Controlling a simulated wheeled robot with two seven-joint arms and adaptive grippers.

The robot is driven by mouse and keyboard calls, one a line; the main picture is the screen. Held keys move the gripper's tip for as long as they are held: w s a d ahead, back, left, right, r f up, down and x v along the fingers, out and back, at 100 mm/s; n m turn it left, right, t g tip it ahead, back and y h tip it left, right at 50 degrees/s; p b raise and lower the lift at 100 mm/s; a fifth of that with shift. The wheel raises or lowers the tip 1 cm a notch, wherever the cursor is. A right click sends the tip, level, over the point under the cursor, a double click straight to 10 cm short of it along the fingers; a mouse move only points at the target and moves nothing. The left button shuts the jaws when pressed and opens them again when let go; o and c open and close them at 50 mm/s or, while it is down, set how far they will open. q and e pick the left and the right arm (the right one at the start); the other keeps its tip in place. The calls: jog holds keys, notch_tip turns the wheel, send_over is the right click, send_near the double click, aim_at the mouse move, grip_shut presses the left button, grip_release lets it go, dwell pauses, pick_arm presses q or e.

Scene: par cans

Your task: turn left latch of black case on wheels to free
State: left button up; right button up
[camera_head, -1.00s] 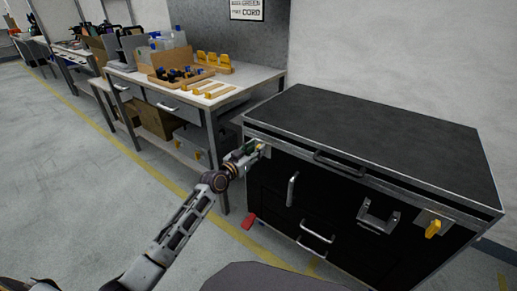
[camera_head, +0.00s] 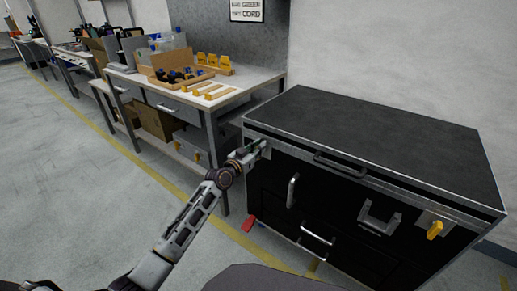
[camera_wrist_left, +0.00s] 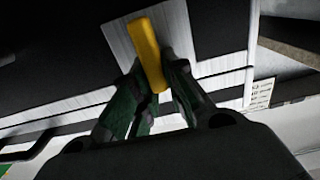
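The black case on wheels (camera_head: 385,125) stands at the right in the head view. Its left latch is a yellow handle (camera_wrist_left: 148,52) on a metal plate (camera_wrist_left: 185,28), seen in the left wrist view. My left gripper (camera_head: 261,146) is at the case's upper left front corner. In the left wrist view its green fingers (camera_wrist_left: 153,75) lie on both sides of the yellow handle, close against it. They hide the latch in the head view. The case's right latch (camera_head: 434,230) is yellow and tilted. My right gripper is not in view.
A workbench (camera_head: 253,76) with yellow parts and bins stands left of the case. Handles (camera_head: 292,190) stick out of the case front. A red piece (camera_head: 248,223) is at the case's lower left. Open floor (camera_head: 70,190) lies to the left.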

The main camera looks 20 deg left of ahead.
pick_arm(q)
jog(key=shift+a+n, duration=0.15)
jog(key=shift+n, duration=0.35)
grip_shut()
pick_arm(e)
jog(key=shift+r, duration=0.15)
pick_arm(q)
jog(key=shift+w+a+n, duration=0.1)
jog(key=shift+n, duration=0.4)
jog(key=shift+w+a+f+n+p, duration=0.15)
jog(key=shift+a+f+n, duration=0.3)
jog(key=shift+n, duration=2.25)
jog(key=shift+w+a+f+n+p, duration=0.1)
jog(key=shift+a+f+n+p, duration=0.3)
jog(key=shift+n, duration=2.3)
jog(key=shift+w+a+f+n+b, duration=0.1)
jog(key=shift+a+f+n, duration=0.35)
jog(key=shift+n, duration=2.25)
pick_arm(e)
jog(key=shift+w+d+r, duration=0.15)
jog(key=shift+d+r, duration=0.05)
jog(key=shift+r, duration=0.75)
pick_arm(q)
jog(key=shift+d+f, duration=0.15)
jog(key=shift+d, duration=0.05)
